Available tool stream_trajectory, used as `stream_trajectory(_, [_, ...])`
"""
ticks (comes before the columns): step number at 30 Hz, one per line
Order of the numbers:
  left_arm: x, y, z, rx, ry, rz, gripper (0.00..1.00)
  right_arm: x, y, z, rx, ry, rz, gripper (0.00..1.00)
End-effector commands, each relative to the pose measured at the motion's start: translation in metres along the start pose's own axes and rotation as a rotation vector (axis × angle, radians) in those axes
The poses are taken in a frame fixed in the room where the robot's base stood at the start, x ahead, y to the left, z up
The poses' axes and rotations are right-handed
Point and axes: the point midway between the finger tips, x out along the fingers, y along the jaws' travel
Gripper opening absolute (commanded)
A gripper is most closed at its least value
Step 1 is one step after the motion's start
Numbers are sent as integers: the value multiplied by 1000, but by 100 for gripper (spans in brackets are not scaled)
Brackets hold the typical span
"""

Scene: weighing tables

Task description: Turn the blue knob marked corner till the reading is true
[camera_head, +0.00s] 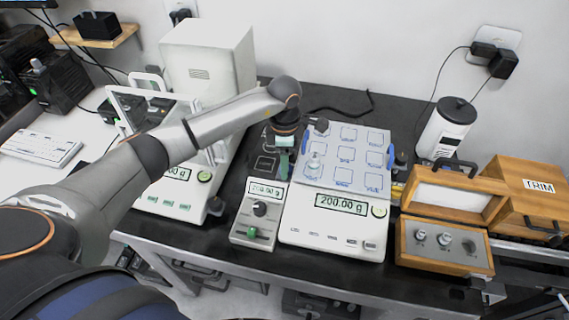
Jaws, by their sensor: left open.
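A white balance (333,240) has a pan plate (344,178) marked with blue squares, and its display (341,203) reads 200.00 g. I cannot make out a blue knob marked corner. My left gripper (284,152) is open, pointing down behind the box, by the plate's left edge; a green part shows beneath it. My right gripper is out of view.
A second balance (160,206) with a tall white housing (208,60) stands left, partly behind my left arm. A cable lies behind.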

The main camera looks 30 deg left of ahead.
Motion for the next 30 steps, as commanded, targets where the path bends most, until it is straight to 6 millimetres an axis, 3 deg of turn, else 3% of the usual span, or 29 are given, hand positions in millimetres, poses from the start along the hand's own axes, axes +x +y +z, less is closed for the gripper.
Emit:
stream_trajectory(9, [-67,2,0,1,-2,8,54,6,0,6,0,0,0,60])
stream_trajectory(15, [-101,1,0,0,-1,5,54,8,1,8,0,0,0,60])
stream_trajectory(21, [-114,0,0,0,0,2,54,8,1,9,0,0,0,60])
stream_trajectory(30, [-115,0,0,0,0,2,54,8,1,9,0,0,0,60])
